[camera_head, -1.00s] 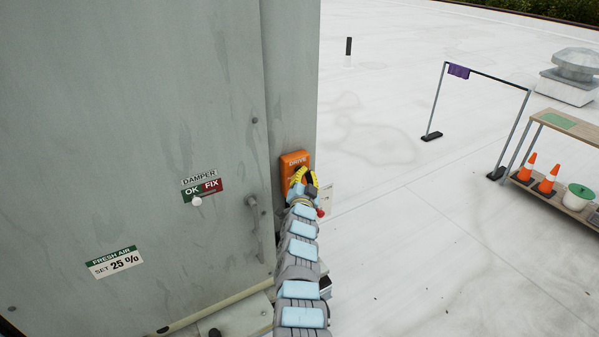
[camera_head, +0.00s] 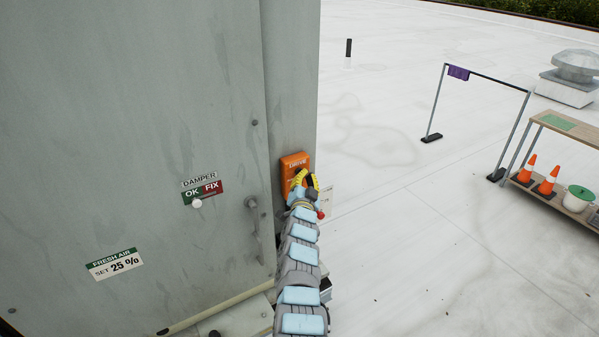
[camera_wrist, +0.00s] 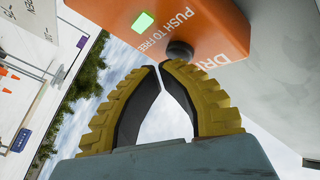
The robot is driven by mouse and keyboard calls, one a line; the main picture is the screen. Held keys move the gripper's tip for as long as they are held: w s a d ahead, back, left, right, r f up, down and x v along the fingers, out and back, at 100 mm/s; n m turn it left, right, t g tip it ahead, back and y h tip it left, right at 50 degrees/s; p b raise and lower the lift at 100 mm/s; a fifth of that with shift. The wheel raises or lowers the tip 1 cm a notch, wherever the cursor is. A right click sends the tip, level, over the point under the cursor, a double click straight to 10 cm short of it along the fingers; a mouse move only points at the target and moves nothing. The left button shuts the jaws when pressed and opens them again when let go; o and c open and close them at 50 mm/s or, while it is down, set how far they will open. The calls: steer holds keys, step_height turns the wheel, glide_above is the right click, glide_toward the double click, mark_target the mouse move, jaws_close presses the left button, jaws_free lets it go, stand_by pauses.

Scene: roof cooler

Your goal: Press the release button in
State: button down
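The orange drive box (camera_head: 293,163) is mounted on the narrow side panel of the grey cabinet. In the wrist view the box (camera_wrist: 215,22) carries white lettering including "PUSH TO FREE", a lit green square (camera_wrist: 143,22) and a round dark button (camera_wrist: 180,50). My gripper (camera_head: 304,176) is in front of the box and hides its lower part in the head view. In the wrist view its yellow fingers (camera_wrist: 161,66) have their tips together, with nothing held between them. The tips are just beside the button; I cannot tell whether they touch it.
The cabinet door (camera_head: 130,120) has a handle (camera_head: 256,222), a damper label (camera_head: 202,188) and a fresh air label (camera_head: 114,263). The roof between is clear.

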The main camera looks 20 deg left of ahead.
steer(key=shift+s+d+r, duration=0.1)
steer(key=shift+d+r, duration=0.05)
steer(key=shift+d, duration=0.1)
steer(key=s+d+b, duration=0.2)
steer(key=s+d, duration=0.1)
steer(key=d, duration=0.1)
steer(key=shift+s+d, duration=0.35)
steer(key=shift+d, duration=0.05)
stand_by(0.5)
steer(key=shift+d, duration=0.1)
